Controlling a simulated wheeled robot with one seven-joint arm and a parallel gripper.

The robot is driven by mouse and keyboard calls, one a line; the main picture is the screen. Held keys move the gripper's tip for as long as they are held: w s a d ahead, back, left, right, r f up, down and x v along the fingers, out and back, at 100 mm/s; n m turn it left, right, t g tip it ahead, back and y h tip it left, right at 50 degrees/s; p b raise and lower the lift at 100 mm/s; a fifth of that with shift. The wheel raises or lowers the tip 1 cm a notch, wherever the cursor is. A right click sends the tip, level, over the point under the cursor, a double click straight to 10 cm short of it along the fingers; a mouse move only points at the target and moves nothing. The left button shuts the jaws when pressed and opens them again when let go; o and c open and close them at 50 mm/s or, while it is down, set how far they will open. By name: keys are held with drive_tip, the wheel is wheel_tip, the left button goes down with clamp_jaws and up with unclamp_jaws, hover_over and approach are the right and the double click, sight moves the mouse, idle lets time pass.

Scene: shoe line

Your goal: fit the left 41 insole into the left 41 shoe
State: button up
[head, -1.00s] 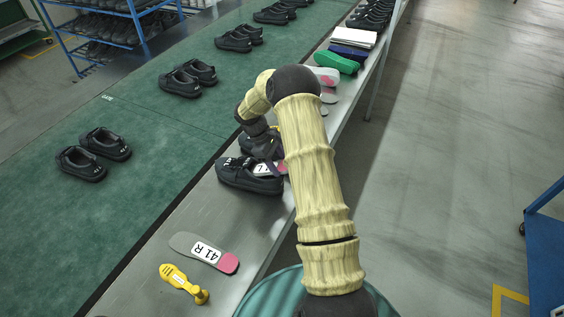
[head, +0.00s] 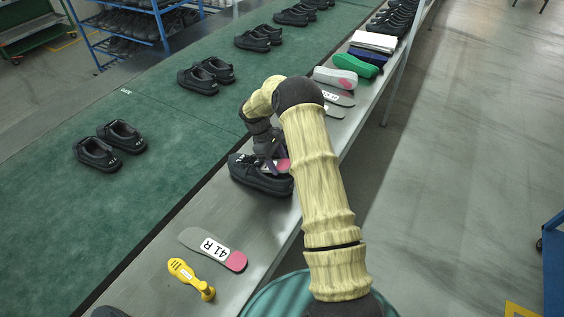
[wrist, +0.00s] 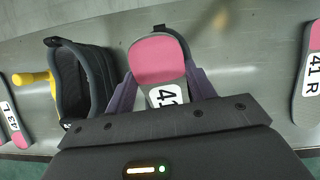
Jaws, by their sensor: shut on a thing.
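My gripper (wrist: 163,92) is shut on a grey insole with a pink heel (wrist: 158,60) and a white label. In the head view the insole's pink end (head: 283,165) shows beside the wrist. A black shoe (head: 258,180) stands on the bench under my gripper. In the wrist view its rim and heel loop (wrist: 160,29) show just past the insole's pink end. The insole lies over the shoe's opening; I cannot tell how deep it sits. The shoe's size mark is unreadable.
A second dark shoe (wrist: 72,85) stands close to the left in the wrist view. The 41 R insole (head: 213,248) and a yellow tool (head: 190,278) lie nearer me on the bench. More insoles (head: 336,96) lie beyond my arm. Shoe pairs (head: 110,145) stand on the green belt.

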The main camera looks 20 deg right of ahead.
drive_tip(key=shift+w+a+f, duration=0.1)
drive_tip(key=shift+w+a, duration=0.1)
drive_tip(key=shift+w, duration=0.05)
drive_tip(key=shift+f, duration=0.3)
drive_tip(key=shift+d+f+y+b, duration=0.15)
drive_tip(key=shift+f+y+b, duration=0.15)
drive_tip(key=shift+f+b, duration=0.1)
drive_tip(key=shift+s+t, duration=0.2)
drive_tip(key=shift+t, duration=0.1)
drive_tip(key=o, duration=1)
drive_tip(key=shift+w, duration=0.1)
drive_tip(key=shift+o, duration=0.2)
drive_tip(key=shift+r+p, duration=1.1)
drive_tip(key=shift+r, duration=0.4)
